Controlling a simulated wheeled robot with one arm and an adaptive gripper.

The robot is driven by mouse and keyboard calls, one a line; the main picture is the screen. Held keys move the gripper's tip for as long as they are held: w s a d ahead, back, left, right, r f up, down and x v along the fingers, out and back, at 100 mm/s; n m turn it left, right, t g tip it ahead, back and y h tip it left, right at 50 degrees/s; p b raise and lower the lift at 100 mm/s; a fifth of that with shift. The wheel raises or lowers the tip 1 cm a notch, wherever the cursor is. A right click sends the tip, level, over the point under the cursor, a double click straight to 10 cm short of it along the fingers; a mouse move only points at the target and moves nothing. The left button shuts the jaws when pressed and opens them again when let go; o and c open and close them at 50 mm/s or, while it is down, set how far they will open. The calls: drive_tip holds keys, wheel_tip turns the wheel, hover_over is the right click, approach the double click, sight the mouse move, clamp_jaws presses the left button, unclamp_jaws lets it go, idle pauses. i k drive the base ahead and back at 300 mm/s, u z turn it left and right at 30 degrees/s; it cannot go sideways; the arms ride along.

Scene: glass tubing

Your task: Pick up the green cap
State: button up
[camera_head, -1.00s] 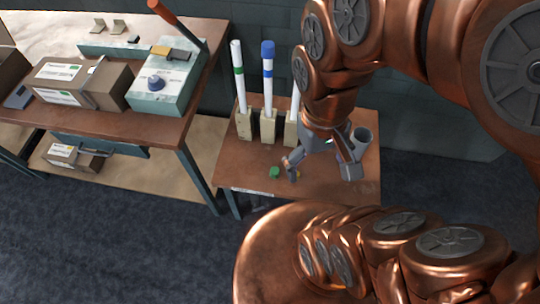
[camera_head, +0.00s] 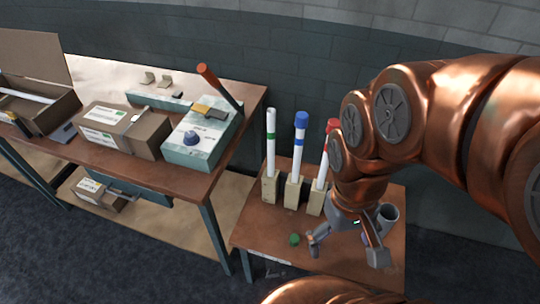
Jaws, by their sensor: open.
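The green cap (camera_head: 294,239) is a small round piece on the small brown table (camera_head: 262,235), near its front left part. My gripper (camera_head: 344,256) is above the same table with its fingers spread apart and nothing seen between them. Its left finger is just to the right of the green cap. The cap is outside the fingers; I cannot tell whether they touch it.
A grey cup (camera_head: 387,216) stands right of my gripper. A workbench (camera_head: 176,185) with boxes (camera_head: 122,130) is at left.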

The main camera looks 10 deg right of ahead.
sight(295, 240)
drive_tip(key=u, duration=0.8)
drive_tip(key=k, duration=0.5)
drive_tip(key=u, duration=0.65)
